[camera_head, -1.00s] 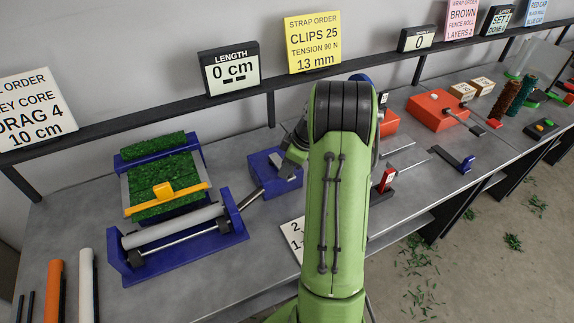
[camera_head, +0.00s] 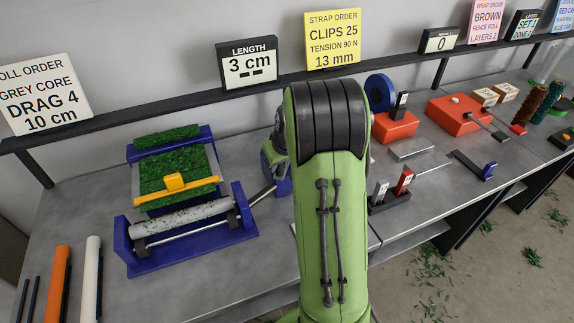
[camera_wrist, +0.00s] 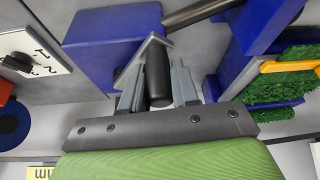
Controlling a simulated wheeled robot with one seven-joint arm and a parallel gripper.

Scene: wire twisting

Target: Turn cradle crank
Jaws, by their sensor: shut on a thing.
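The blue cradle (camera_head: 190,252) holds a grey core roller (camera_head: 182,217) with green bits of turf on its surface. A shaft runs from its right end to a blue crank housing (camera_head: 282,184), mostly hidden behind my green arm; the housing also shows in the wrist view (camera_wrist: 95,45). In the wrist view my gripper (camera_wrist: 158,88) is shut on the black crank handle (camera_wrist: 158,75), with a finger on each side. In the head view my arm hides the handle and fingertips. The length display (camera_head: 249,64) reads 3 cm.
A roll order sign (camera_head: 42,92) reads grey core, drag 4, 10 cm. A turf feed bed with a yellow slider (camera_head: 175,182) stands behind the cradle. Red machines stand right of my arm.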

